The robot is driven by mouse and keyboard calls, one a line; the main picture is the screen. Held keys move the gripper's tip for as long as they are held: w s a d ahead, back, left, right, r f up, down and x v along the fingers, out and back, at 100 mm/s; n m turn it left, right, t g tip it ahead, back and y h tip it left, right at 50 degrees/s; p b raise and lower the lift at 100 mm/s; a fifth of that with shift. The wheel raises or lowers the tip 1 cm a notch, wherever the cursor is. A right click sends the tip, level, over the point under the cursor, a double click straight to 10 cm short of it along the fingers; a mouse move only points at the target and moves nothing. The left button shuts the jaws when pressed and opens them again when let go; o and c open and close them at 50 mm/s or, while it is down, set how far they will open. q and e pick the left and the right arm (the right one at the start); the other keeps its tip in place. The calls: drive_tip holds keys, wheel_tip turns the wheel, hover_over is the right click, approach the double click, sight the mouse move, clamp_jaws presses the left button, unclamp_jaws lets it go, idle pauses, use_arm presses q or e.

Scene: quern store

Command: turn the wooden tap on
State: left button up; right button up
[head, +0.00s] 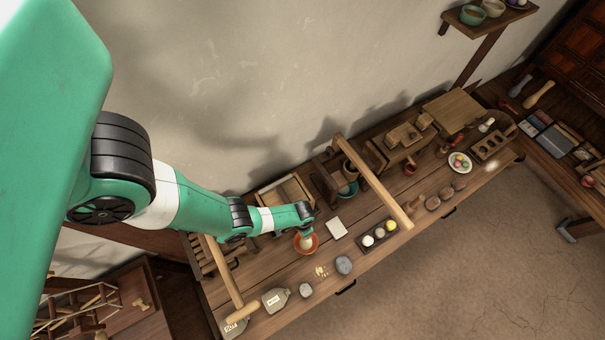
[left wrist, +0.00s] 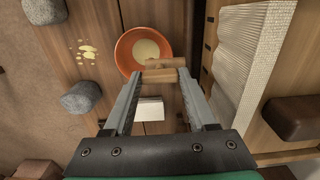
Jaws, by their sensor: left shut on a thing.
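The wooden tap (left wrist: 165,63) shows in the left wrist view as short light-brown wooden pieces at my fingertips. My left gripper (left wrist: 162,75) is shut on it, one finger at each end. The tap is above the near edge of an orange bowl (left wrist: 140,50) with pale contents. In the head view my left gripper (head: 308,229) is at the orange bowl (head: 306,244), and the tap is too small or hidden to make out there. Whether the tap is turned cannot be told. My right gripper is in neither view.
A white square (head: 336,229) lies beside the bowl. Grey stones (head: 343,265) and a dark tray of balls (head: 379,235) are near the bench's front. A T-shaped wooden piece (head: 375,185) rises to the right. A white woven surface (left wrist: 250,50) is right of the gripper.

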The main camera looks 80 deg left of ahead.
use_arm(q)
drive_tip(key=o, duration=1.4)
drive_tip(key=shift+c, duration=0.2)
